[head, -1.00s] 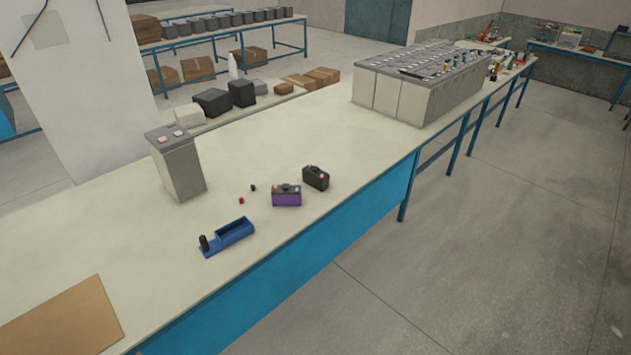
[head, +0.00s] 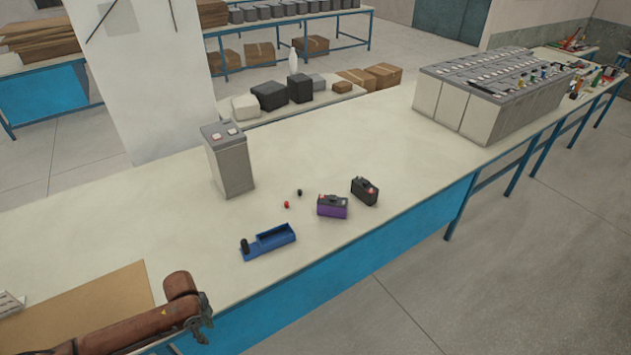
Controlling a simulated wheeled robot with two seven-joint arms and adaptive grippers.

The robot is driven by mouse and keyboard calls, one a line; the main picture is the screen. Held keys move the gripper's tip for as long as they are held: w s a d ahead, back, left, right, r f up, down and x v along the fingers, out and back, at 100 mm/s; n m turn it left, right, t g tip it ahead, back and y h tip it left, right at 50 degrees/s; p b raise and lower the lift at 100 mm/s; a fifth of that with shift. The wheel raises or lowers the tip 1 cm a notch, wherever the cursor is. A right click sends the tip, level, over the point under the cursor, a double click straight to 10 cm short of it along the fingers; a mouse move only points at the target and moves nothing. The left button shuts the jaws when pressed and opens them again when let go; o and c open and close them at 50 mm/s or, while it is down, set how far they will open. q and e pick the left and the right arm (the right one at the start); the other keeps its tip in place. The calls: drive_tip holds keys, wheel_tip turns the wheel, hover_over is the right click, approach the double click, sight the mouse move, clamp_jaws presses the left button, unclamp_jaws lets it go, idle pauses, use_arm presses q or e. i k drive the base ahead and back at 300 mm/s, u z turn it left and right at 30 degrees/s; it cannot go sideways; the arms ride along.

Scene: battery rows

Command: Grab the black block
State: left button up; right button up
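The black block (head: 365,191) sits on the white table in the head view, right of the middle. It is a small box with red and dark marks on top. A purple block (head: 332,208) with a dark top sits just left of it, apart from it. My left gripper (head: 203,322) is at the lower left, at the end of a rust-brown arm, near the table's front edge and well away from the black block. Its fingers are small and dark, so I cannot tell whether they are open. My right gripper is not in view.
A blue holder (head: 270,242) lies left of the purple block. A small red piece (head: 286,205) and a small black piece (head: 299,192) lie nearby. A grey battery (head: 230,165) stands farther left. Large batteries (head: 470,105) stand in rows at right. Brown board (head: 110,300) lies at left.

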sight(362, 188)
drive_tip(key=u, duration=0.15)
drive_tip(key=i, duration=1.25)
drive_tip(key=z, duration=0.7)
drive_tip(key=i, duration=1)
drive_tip(key=z, duration=0.95)
drive_tip(key=i, duration=0.2)
drive_tip(key=z, duration=0.1)
